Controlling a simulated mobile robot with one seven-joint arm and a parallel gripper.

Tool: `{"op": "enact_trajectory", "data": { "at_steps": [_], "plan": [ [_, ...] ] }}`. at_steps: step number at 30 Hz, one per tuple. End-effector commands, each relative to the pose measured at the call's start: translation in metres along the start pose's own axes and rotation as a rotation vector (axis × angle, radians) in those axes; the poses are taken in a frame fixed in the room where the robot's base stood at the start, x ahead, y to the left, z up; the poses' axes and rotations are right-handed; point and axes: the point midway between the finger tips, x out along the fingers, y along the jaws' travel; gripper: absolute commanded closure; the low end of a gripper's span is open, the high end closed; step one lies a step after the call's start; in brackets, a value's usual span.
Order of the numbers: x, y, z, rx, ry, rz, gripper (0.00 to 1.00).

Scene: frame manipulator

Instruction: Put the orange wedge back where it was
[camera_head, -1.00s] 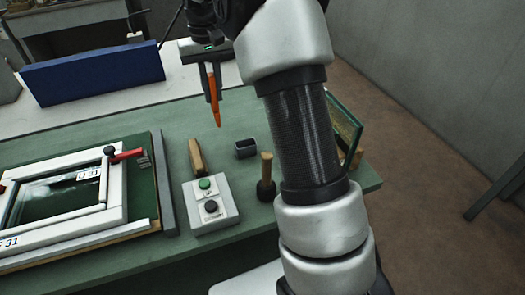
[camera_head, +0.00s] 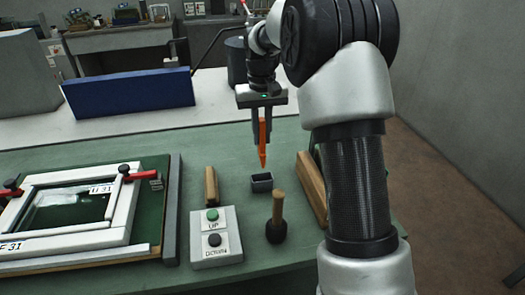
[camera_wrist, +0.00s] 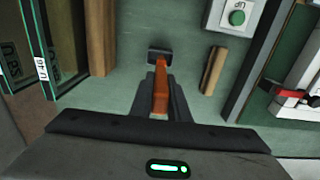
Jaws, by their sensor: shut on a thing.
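The orange wedge (camera_head: 262,146) hangs point down from my gripper (camera_head: 262,125), which is shut on its upper part. In the wrist view the wedge (camera_wrist: 161,98) lies between my two dark fingers (camera_wrist: 161,90). A small dark open-topped holder (camera_head: 262,186) stands on the green table just below the wedge tip in the head view. The tip shows a little above the holder's rim, apart from it. In the wrist view the holder (camera_wrist: 159,57) appears just beyond the tip. How far apart they are in depth is hard to tell.
A mallet (camera_head: 277,222) stands in front of the holder. A white frame (camera_head: 118,215) lies further left. Glass panes (camera_wrist: 70,35) show in the wrist view.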

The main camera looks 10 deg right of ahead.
Motion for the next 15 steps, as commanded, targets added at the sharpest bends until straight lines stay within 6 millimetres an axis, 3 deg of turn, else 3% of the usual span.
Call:
{"op": "enact_trajectory", "data": {
  "at_steps": [6,15],
  "plan": [
    [0.037,0.0,0.001,0.0,-0.004,0.0,1.0],
    [0.044,0.0,0.0,0.0,-0.001,0.0,1.0]
  ]
}}
